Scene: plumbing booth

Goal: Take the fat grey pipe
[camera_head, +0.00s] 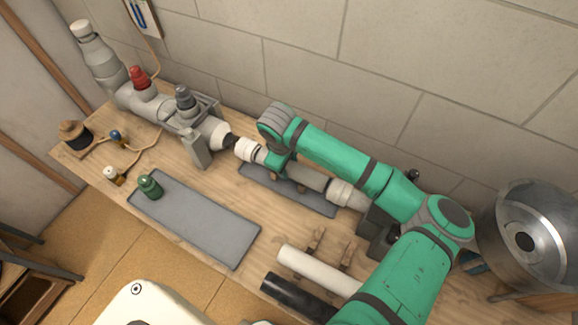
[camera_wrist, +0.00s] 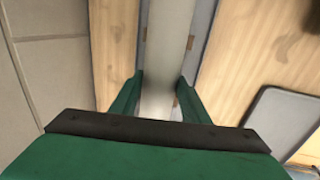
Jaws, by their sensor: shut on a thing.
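The fat grey pipe (camera_head: 312,180) lies lengthwise above a dark grey mat (camera_head: 262,181) at the middle of the bench, with white collars (camera_head: 343,193) at its ends. My gripper (camera_head: 279,161) reaches down over the pipe near its left part and is shut on it. In the wrist view the pipe (camera_wrist: 166,40) runs between the two green fingers (camera_wrist: 160,97), one on each side. Whether the pipe is lifted clear of its seat cannot be told.
A pipe assembly with red (camera_head: 139,77) and grey knobs stands at the left along the tiled wall. A grey tray (camera_head: 200,222) holds a green fitting (camera_head: 150,186). A white pipe (camera_head: 315,268) and a black pipe (camera_head: 297,297) lie in front. A metal basin (camera_head: 530,235) is at right.

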